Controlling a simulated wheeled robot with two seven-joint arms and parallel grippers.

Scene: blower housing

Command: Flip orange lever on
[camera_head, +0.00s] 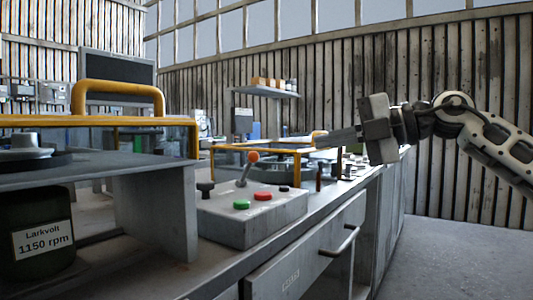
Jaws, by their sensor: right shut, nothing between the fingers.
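The orange lever (253,157) is an orange ball on a thin metal stem. It rises from the top of a grey control box (251,225) on the bench and leans up and to the right. My right gripper (335,139) comes in from the right, shut and empty, with its fingers pointing left. It appears to the right of the lever and slightly higher, apart from it in the picture. How far it is from the lever in depth I cannot tell. My left gripper is not in view.
The box also carries a green button (241,204), a red button (263,196) and a black knob (205,188). A raised grey housing with a yellow handle (118,87) stands at left. A yellow rail (262,149) is behind. The floor at right is clear.

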